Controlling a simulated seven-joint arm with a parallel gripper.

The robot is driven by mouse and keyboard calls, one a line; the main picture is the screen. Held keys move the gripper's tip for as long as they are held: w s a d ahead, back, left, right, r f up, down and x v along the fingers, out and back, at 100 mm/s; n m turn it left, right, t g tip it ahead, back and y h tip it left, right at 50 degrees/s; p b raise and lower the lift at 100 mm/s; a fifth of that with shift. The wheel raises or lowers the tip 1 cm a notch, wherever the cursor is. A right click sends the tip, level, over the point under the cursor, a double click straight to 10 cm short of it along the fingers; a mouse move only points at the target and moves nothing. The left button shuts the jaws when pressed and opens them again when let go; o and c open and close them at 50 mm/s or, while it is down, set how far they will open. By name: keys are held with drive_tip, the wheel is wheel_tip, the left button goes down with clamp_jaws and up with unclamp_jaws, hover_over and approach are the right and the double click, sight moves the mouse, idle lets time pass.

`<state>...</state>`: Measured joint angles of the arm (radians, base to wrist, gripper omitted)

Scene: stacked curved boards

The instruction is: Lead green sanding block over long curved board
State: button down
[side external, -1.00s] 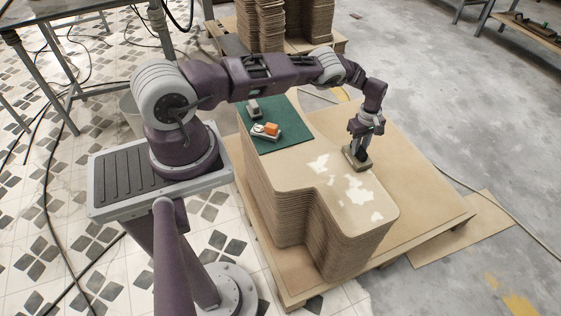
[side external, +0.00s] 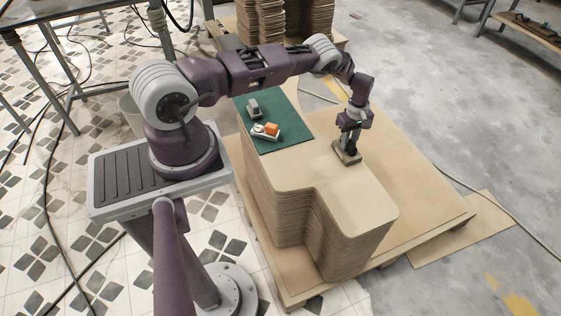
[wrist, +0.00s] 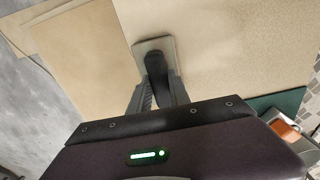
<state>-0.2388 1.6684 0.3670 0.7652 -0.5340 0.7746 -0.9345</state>
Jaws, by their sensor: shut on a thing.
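The long curved board (side external: 352,205) is the top of a tall stack, with a plain tan face and an inward curve along its near side. My gripper (side external: 349,137) is shut on the dark handle of the sanding block (side external: 346,155), at the board's far edge right of the green mat. The block's flat base appears to rest on the board. In the wrist view, the block's grey-green base (wrist: 142,48) shows past my gripper (wrist: 158,88). My fingers and the handle hide part of it.
A green mat (side external: 287,133) covers the board's left end. On it are a grey block (side external: 253,108) and a tool with an orange part (side external: 271,129). The stack stands on a low wooden pallet (side external: 425,195). More stacked boards (side external: 262,25) stand behind.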

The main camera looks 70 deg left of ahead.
drive_tip(key=shift+s+f, duration=0.15)
drive_tip(key=shift+s+r, duration=0.2)
drive_tip(key=shift+s, duration=1.55)
drive_tip(key=shift+r, duration=0.1)
drive_tip(key=shift+w+r, duration=0.1)
drive_tip(key=shift+r, duration=0.6)
wheel_tip(320, 180, up, 6)
